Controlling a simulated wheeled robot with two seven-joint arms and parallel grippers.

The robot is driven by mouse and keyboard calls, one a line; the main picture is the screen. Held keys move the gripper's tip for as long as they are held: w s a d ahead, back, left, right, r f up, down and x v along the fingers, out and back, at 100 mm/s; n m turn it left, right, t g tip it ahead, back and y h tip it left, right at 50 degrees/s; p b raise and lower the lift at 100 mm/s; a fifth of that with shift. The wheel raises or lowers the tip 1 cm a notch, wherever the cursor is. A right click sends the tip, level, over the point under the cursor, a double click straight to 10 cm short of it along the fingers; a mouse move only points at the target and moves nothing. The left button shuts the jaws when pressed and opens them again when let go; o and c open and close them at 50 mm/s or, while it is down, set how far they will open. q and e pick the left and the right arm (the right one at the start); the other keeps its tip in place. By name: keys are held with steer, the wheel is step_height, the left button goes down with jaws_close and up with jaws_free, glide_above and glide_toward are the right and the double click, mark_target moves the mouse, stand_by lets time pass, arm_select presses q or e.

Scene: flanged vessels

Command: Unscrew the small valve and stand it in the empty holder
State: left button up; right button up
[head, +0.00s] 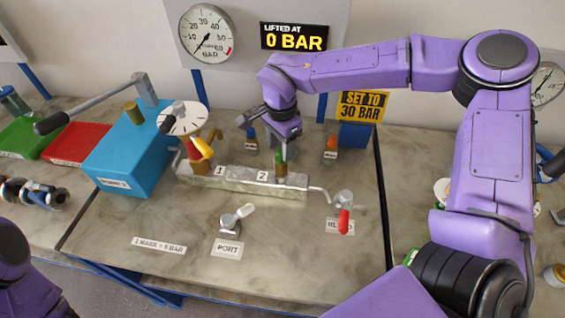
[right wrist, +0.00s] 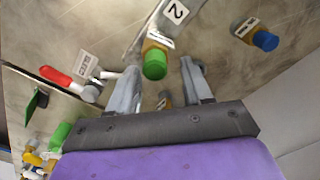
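A small valve with a green cap and brass-coloured body (head: 280,164) stands upright on socket 2 of the metal block (head: 236,177). It also shows in the right wrist view (right wrist: 155,64). My right gripper (head: 284,150) points down over it. In the right wrist view its two fingers (right wrist: 160,85) are spread, with a gap on each side of the green cap. I cannot tell which holder is empty. My left gripper is outside the view.
A round gauge (head: 183,118) and a yellow-red handle (head: 200,147) stand at socket 1. A blue pump box (head: 125,160) with a long lever is at the left. A red-handled relief valve (head: 344,220) is at the right. The front of the worktop is mostly clear.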

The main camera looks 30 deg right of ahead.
steer(key=shift+s+a+f, duration=0.15)
steer(key=shift+s+f, duration=0.05)
steer(key=shift+s, duration=0.05)
step_height(320, 180, up, 11)
steer(key=b, duration=0.2)
steer(key=shift+f, duration=0.15)
steer(key=shift+s, duration=0.1)
